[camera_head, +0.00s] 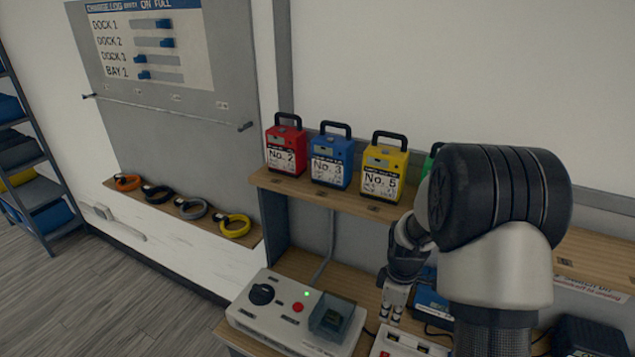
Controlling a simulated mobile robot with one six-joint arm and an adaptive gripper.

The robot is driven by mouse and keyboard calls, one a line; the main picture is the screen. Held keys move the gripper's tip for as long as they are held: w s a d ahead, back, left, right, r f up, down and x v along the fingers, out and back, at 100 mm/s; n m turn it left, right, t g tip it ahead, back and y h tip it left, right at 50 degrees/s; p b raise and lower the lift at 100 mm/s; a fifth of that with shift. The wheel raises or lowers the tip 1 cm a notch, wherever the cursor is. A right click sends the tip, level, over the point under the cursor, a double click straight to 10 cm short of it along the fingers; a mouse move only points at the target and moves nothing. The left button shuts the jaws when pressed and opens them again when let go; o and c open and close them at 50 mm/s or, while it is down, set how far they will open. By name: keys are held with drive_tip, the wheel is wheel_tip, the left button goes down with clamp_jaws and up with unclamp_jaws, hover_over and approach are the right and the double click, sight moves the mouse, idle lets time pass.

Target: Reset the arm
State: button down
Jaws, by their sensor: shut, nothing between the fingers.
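My arm rises from the bottom right, bent over the lower bench. My gripper (393,303) hangs pointing down in front of the lower shelf, just right of the charger's clear socket. Its fingers are together with nothing held. My own arm hides part of the upper shelf and most of a green battery (429,163) behind it.
Red (285,148), blue (332,160) and yellow (384,172) batteries stand on the upper wooden shelf (295,187). A grey charger unit (262,318) sits on the lower bench (290,262). Several coiled straps, one yellow (235,226), lie on a left ledge. Floor (75,300) at left is clear.

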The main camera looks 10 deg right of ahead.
drive_tip(key=s+a+r+m+t+b, duration=0.1)
drive_tip(key=s+a+r+m, duration=0.2)
drive_tip(key=r, duration=0.5)
drive_tip(key=s+a+r+m+t, duration=0.1)
drive_tip(key=s+a+r+m, duration=0.2)
drive_tip(key=r, duration=0.5)
drive_tip(key=s+a+r+m+t, duration=0.1)
drive_tip(key=s+a+r+m, duration=0.1)
drive_tip(key=s, duration=0.6)
drive_tip(key=s+a+r+m+t+b, duration=0.1)
drive_tip(key=s+a+r+m, duration=0.1)
drive_tip(key=s, duration=0.6)
wheel_tip(320, 180, up, 2)
drive_tip(key=shift+s+a+r+m+t, duration=0.25)
drive_tip(key=shift+s+m+t, duration=0.1)
drive_tip(key=shift+m, duration=0.25)
drive_tip(key=shift+d, duration=0.1)
